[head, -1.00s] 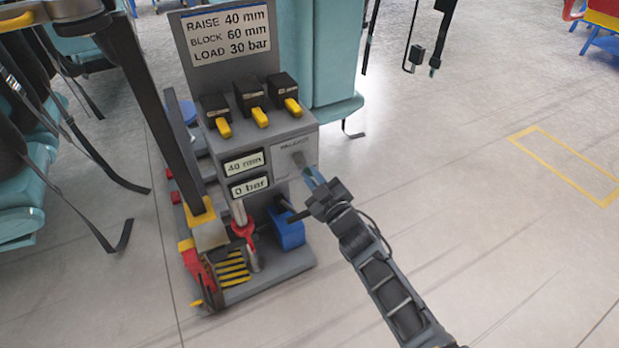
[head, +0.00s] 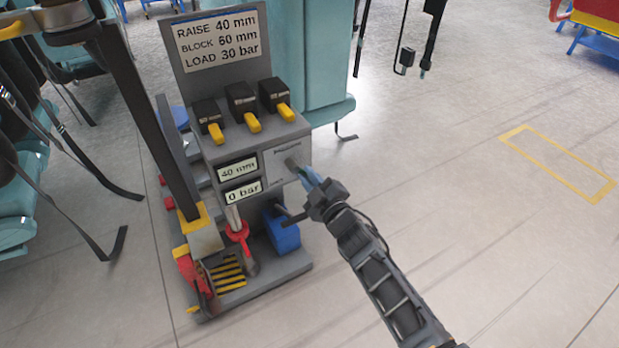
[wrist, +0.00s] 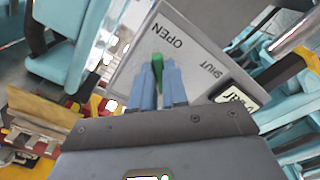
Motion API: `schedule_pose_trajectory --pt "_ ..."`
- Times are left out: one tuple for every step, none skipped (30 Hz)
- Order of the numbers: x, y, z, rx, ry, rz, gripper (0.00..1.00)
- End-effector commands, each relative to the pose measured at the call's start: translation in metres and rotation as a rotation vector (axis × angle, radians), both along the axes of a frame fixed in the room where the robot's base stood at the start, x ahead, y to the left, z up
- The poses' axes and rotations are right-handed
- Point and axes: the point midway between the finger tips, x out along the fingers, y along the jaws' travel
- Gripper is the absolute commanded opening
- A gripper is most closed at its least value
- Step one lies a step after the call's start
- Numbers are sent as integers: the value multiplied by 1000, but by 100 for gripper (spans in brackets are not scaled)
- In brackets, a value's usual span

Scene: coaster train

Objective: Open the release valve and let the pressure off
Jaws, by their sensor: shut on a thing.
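The release valve panel (wrist: 190,50), light grey with the words OPEN and SHUT, is on the right front of the grey jack stand; in the head view the panel (head: 277,172) is small and its words are unreadable. In the wrist view a green valve handle (wrist: 157,60) stands between my blue fingertips. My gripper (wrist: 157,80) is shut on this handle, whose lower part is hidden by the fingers. In the head view my gripper (head: 308,177) reaches the panel from the right. I cannot tell exactly which word the handle points at.
The stand's displays read 40 mm (head: 237,170) and 0 bar (head: 243,192). Black blocks with yellow levers (head: 252,122) sit above, under a sign (head: 218,38) reading raise 40, block 60, load 30. A blue box (head: 281,232) is below my gripper.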

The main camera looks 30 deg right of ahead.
Motion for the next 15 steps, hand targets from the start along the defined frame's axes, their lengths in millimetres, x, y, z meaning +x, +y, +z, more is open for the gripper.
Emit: schedule_pose_trajectory --pt "-1 0 -1 -3 2 1 0" --pt "-1 0 -1 -2 1 1 16" --pt "-1 0 -1 -2 1 0 20" --pt "-1 0 -1 -2 1 1 22" --pt "-1 0 -1 -2 1 1 25" --pt "-1 0 -1 -1 1 1 29" --pt "-1 0 -1 -1 1 1 32" --pt "0 0 -1 -1 1 1 35" --pt "0 0 0 -1 1 1 39" --pt "0 0 0 -1 1 1 39" --pt "0 0 0 -1 1 1 39" --pt "0 0 0 -1 1 1 39" --pt "0 0 0 0 0 0 39" --pt "0 0 0 0 0 0 39" --pt "0 0 0 0 0 0 39"
